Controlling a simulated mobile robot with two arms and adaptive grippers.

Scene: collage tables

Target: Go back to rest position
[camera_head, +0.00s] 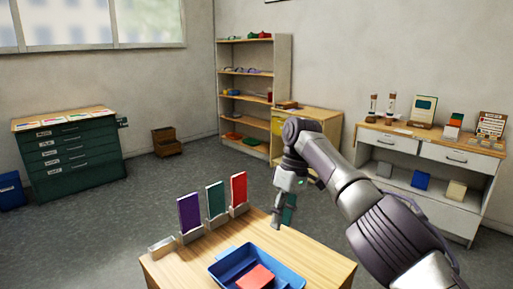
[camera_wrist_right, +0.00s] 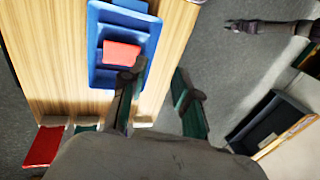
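My right gripper (camera_head: 283,218) hangs above the right side of the near wooden table (camera_head: 318,262), pointing down. In the right wrist view, its two dark, partly green fingers (camera_wrist_right: 158,84) are apart with nothing seen held between them. A dark gripper, likely my left one (camera_wrist_right: 238,26), shows at the top right of that view, off the table. Its finger opening is too small to judge, and it is outside the head view.
The table holds a blue tray (camera_head: 222,267) with a red block (camera_head: 256,277) inside. Purple (camera_head: 189,212), green (camera_head: 216,198) and red (camera_head: 239,188) cards stand upright in holders along its back. A shelf unit (camera_head: 283,70) and a white cabinet (camera_head: 455,208) stand behind.

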